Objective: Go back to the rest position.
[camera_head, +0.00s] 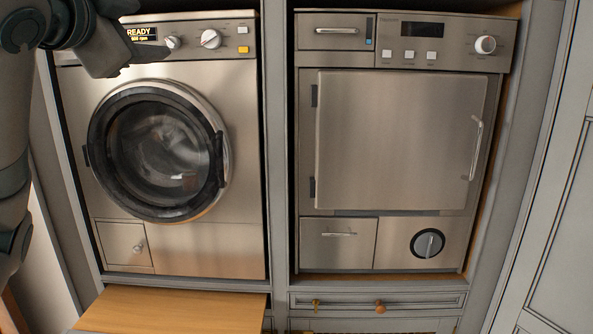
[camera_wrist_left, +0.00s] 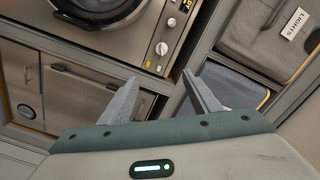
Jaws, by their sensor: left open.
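My left gripper (camera_head: 148,54) is at the top left of the head view, in front of the washer's control panel. In the left wrist view its two fingers (camera_wrist_left: 165,95) stand apart with nothing between them. The washing machine (camera_head: 160,245) has a shut round glass door (camera_head: 162,150) with pale laundry behind it. Its display (camera_head: 139,33) reads READY. My right gripper is in neither view.
A dryer (camera_head: 395,140) with a shut square door stands to the right of the washer. A wooden pull-out board (camera_head: 175,308) is below the washer. In the left wrist view a grey bin labelled LIGHTS (camera_wrist_left: 262,38) sits in a cubby.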

